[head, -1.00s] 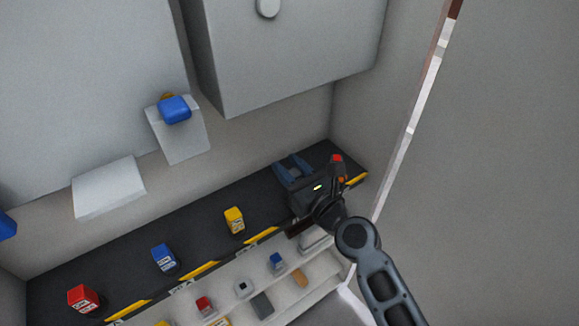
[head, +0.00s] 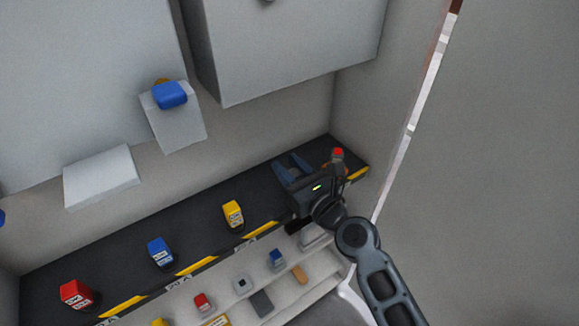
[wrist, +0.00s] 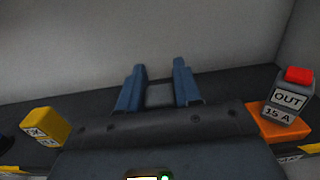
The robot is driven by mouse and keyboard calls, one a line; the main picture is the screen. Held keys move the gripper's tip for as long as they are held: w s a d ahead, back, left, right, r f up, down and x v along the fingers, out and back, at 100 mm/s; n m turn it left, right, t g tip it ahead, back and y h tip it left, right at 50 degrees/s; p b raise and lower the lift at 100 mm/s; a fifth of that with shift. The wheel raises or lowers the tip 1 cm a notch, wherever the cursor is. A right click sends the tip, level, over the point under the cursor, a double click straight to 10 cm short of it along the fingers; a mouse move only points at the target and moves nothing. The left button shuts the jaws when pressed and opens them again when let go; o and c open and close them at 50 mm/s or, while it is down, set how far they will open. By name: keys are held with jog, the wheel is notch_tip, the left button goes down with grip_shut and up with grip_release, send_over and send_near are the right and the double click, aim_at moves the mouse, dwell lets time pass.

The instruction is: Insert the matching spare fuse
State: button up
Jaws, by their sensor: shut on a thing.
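My gripper (head: 291,166) is over the right end of the black shelf, its blue fingers pointing toward the back wall. In the wrist view the fingers (wrist: 160,88) are closed around a grey block (wrist: 160,96), which is mostly hidden in the head view. To their right stands a grey block with a red top (wrist: 291,98), labelled "OUT" and "15 A", beside an orange part (wrist: 276,124). Its red top also shows in the head view (head: 338,152). A yellow fuse (head: 233,212), a blue fuse (head: 160,252) and a red fuse (head: 76,294) stand on the shelf to the left.
A white lower tray (head: 325,268) holds small pieces, including a blue one (head: 277,258), a red one (head: 203,302) and an orange one (head: 299,274). A large grey box (head: 290,50) hangs above the shelf. A blue part (head: 170,95) sits on a sloped bracket.

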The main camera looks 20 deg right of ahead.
aim_at(298, 179)
jog(key=shift+f, duration=0.25)
jog(key=o, duration=1.1)
jog(key=shift+s, duration=0.1)
jog(key=shift+b+v, duration=0.45)
jog(key=shift+v, duration=3.35)
